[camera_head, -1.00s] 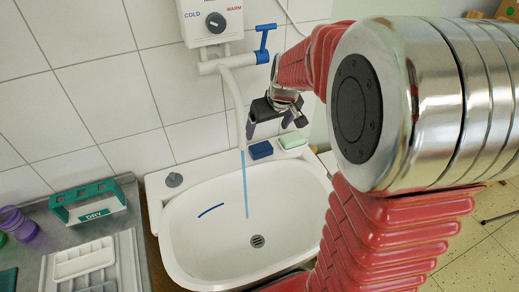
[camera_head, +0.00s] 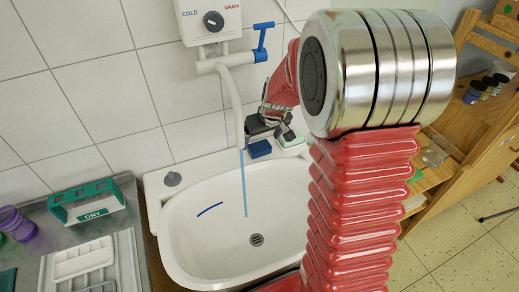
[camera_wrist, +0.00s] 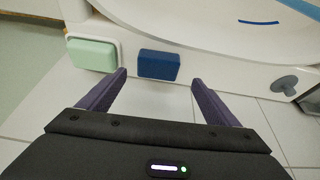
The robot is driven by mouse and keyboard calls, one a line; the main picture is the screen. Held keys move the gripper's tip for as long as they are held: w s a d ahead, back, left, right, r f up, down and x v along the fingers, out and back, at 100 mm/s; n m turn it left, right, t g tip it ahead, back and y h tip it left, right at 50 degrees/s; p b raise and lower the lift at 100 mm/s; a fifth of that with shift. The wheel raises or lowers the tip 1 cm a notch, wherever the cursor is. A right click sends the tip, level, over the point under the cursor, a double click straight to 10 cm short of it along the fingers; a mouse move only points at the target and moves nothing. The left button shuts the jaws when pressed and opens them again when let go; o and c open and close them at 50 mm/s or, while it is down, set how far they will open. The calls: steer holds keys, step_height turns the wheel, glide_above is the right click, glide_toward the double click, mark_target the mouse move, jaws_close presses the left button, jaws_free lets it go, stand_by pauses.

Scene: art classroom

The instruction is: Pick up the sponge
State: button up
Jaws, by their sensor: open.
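A dark blue block, which looks like the sponge (camera_head: 260,149), lies on the back rim of the white sink. It also shows in the wrist view (camera_wrist: 159,64), lying ahead between my fingertips. My gripper (camera_wrist: 159,79) is open and empty, with one dark purple finger to each side of the block's line. In the head view my gripper (camera_head: 268,128) is just above the block, close to it. I cannot tell whether the fingers reach down around it. A pale green block (camera_wrist: 92,53), perhaps soap, sits on a white dish left of the sponge in the wrist view.
The sink basin (camera_head: 200,240) is in front of the sponge. A blue water stream (camera_head: 244,185) runs from the white spout (camera_head: 231,95). The tiled wall (camera_head: 100,80) is close behind. A grey knob (camera_head: 172,179) stands on the rim's left.

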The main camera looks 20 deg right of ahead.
mark_target(260, 145)
stand_by(0.3)
steer(key=shift+d+x, duration=0.1)
steer(key=shift+x, duration=1.2)
steer(key=shift+d+x, duration=0.15)
steer(key=shift+x, duration=1.15)
steer(key=shift+c, duration=0.4)
steer(key=c, duration=1)
steer(key=shift+c, duration=0.2)
step_height(260, 145, up, 10)
